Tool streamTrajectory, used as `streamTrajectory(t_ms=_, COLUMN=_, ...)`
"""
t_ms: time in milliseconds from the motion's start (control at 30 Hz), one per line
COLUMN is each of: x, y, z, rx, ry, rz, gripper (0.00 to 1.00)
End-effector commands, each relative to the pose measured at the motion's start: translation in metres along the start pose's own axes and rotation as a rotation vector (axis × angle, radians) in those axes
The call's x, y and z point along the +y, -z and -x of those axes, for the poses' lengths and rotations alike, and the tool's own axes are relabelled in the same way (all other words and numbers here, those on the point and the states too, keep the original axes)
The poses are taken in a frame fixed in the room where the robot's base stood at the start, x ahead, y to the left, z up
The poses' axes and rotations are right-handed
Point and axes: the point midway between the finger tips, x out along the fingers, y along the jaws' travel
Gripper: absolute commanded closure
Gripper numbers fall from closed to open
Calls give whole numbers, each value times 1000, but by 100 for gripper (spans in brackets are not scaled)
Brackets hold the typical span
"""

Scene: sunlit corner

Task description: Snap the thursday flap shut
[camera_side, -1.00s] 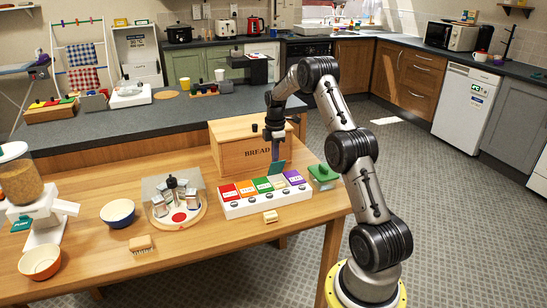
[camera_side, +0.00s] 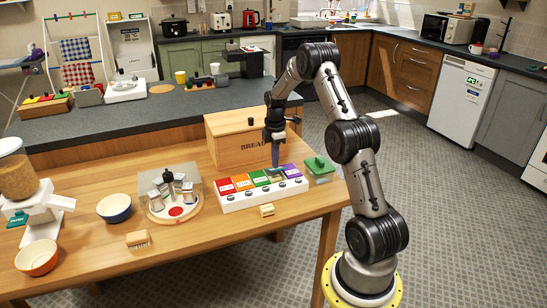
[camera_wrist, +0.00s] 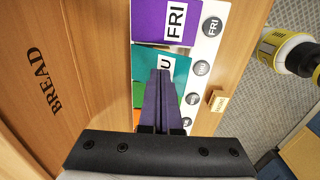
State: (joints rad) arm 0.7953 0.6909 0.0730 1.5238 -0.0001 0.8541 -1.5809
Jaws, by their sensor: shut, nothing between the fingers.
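The white organiser (camera_side: 262,195) with a row of coloured flaps lies on the wooden table. Its teal thursday flap (camera_wrist: 178,68) shows in the wrist view between the purple FRI flap (camera_wrist: 165,20) and a green flap, with only the letter U of its label uncovered. In the side view the teal flap is low, roughly level with its neighbours; I cannot tell whether it is fully latched. My gripper (camera_side: 275,166) is shut and empty, pointing down at the teal flap. In the wrist view its fingertips (camera_wrist: 160,73) overlap the flap and hide part of it.
A wooden bread box (camera_side: 232,151) stands close behind the organiser. A green-lidded item (camera_side: 320,167) is just right of it. A small wooden block (camera_side: 267,210) lies in front. A carousel (camera_side: 158,214) with a clear cover stands to the left.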

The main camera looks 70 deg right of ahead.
Motion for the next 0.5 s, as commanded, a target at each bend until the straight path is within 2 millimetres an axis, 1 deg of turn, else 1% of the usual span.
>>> streamTrajectory(t_ms=500, x=-4, y=0, z=-4, rx=0, ry=1, rz=0, gripper=100)
